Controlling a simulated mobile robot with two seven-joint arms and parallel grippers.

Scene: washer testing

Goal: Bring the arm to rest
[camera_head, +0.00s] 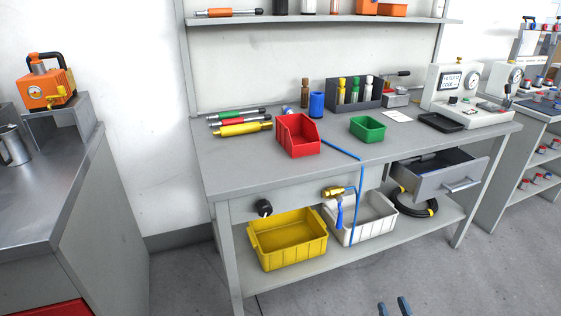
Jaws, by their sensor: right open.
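My right gripper (393,307) shows only as two blue-grey fingertips at the bottom edge of the head view. The fingertips stand apart with bare grey floor between them, so the gripper is open and empty. It appears in front of the workbench (225,178) and touches nothing that I can see. The rest of the right arm is below the picture. My left gripper is not in view.
A drawer (442,182) stands open at the bench's right. A blue hose (343,152) hangs over the front edge near a brass fitting (333,192). Yellow (290,258) and white bins (345,236) sit on the lower shelf. The floor in front is clear.

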